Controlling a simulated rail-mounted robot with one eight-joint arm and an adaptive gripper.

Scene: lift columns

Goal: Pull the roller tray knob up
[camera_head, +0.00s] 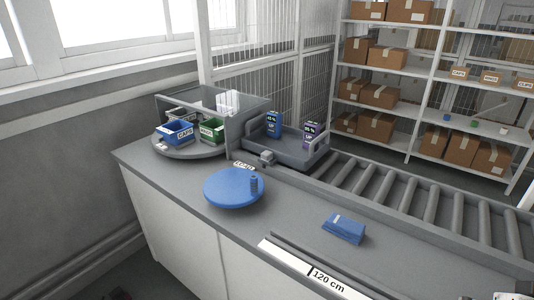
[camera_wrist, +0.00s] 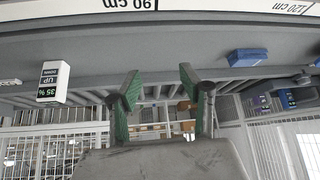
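The grey roller tray (camera_head: 312,160) stands at the left end of the roller conveyor in the head view, holding a blue box (camera_head: 274,124) and a purple box (camera_head: 311,136). A small grey block at its front left corner (camera_head: 267,157) looks like the knob; its exact shape is too small to tell. My gripper (camera_wrist: 159,88) shows only in the wrist view, which is upside down. Its two green-padded fingers are apart with nothing between them. It is away from the tray, whose boxes seem to show small at the right edge of the wrist view.
A blue round disc (camera_head: 228,190) with a small dark cylinder (camera_head: 254,183) lies in front of the tray. A turntable with a blue bin (camera_head: 178,132) and a green bin (camera_head: 212,131) stands left.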

